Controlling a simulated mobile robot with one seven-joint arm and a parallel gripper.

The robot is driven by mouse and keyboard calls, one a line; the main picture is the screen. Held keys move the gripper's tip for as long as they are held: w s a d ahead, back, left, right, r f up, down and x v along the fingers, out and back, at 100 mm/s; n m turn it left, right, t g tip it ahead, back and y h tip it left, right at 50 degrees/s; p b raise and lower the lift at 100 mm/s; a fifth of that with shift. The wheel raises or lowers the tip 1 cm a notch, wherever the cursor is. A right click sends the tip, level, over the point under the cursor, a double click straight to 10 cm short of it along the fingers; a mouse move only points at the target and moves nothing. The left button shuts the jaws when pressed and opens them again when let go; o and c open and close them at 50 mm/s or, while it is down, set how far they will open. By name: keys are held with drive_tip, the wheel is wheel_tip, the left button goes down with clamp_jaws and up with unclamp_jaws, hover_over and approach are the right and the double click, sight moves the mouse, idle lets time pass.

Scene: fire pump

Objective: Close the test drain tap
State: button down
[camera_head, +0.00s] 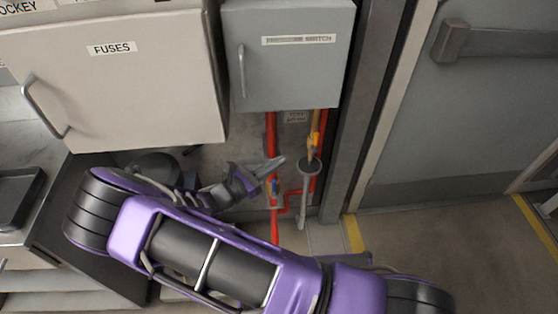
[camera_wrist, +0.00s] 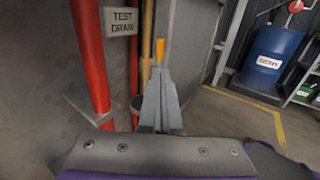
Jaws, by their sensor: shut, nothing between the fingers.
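My gripper (camera_head: 276,164) is shut and empty, its fingers pointing right toward the red pipework below the grey cabinet. In the wrist view the closed fingers (camera_wrist: 157,75) point away from the camera. An orange-yellow lever (camera_wrist: 160,48), apparently the test drain tap's, shows just past the fingertips; I cannot tell whether they touch it. A brass-coloured pipe (camera_wrist: 147,35) stands beside it, near the "TEST DRAIN" sign (camera_wrist: 121,21). In the head view the orange-yellow part (camera_head: 315,139) sits above a grey funnel (camera_head: 310,168), right of my gripper. The tap body is largely hidden in the wrist view.
A red pipe (camera_wrist: 91,60) stands left of my fingers. A small blue and yellow fitting (camera_head: 273,187) is close below the fingertips. The grey switch cabinet (camera_head: 285,75) and fuses cabinet (camera_head: 130,95) overhang the area. A blue drum (camera_wrist: 269,60) stands far right, past open floor.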

sight(314, 140)
drive_tip(key=x, duration=1.1)
drive_tip(key=shift+b, duration=0.3)
drive_tip(key=shift+r, duration=0.1)
